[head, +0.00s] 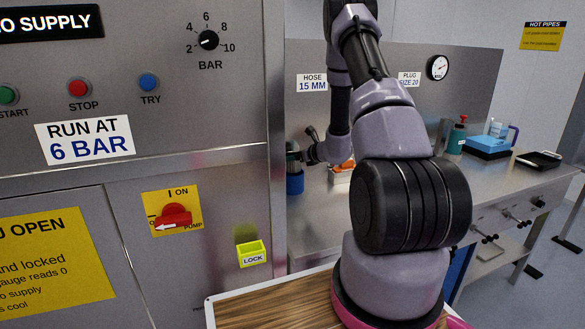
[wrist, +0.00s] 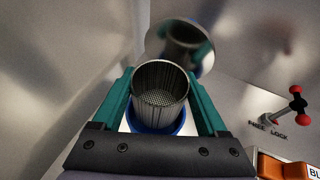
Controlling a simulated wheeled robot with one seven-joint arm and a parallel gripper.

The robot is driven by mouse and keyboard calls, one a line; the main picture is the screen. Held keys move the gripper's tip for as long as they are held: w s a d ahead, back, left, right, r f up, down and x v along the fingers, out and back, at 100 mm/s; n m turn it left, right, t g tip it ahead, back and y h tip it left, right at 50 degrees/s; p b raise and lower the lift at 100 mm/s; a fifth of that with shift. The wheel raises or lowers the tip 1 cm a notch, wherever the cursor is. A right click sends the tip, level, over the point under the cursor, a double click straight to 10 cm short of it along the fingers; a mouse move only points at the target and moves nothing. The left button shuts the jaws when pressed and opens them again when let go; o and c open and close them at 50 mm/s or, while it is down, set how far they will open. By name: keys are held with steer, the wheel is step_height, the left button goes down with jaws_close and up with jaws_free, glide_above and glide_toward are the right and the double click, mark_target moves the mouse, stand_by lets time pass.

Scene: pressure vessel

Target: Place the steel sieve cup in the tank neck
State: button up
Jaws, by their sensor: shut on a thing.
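The steel sieve cup (wrist: 160,97) is a grey, open-topped cylinder with a perforated bottom, seen from above in the wrist view. My gripper (wrist: 160,78) is shut on it, with a green finger on each side. A blue ring (wrist: 155,130) shows below and around the cup's near side, with a white surface beneath. I cannot tell whether the cup is inside the ring or above it. In the head view my gripper (head: 300,152) is small and partly hidden by my arm, above a blue cylinder (head: 295,184). The tank neck is not clearly made out.
A shiny round disc (wrist: 180,48) stands behind the cup. A red-knobbed FREE/LOCK lever (wrist: 285,107) and an orange block (wrist: 278,166) are at right. The control cabinet (head: 170,100) fills the left. The steel bench (head: 510,185) carries a green bottle (head: 456,138) and blue box (head: 487,148).

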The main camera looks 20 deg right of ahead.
mark_target(298, 166)
steer(key=shift+f, duration=2)
steer(key=shift+f, duration=0.15)
steer(key=o, duration=1.3)
steer(key=shift+s+d+r, duration=0.1)
steer(key=shift+s+r, duration=0.15)
steer(key=shift+s, duration=0.1)
steer(key=v, duration=1.1)
steer(key=shift+d+r, duration=0.1)
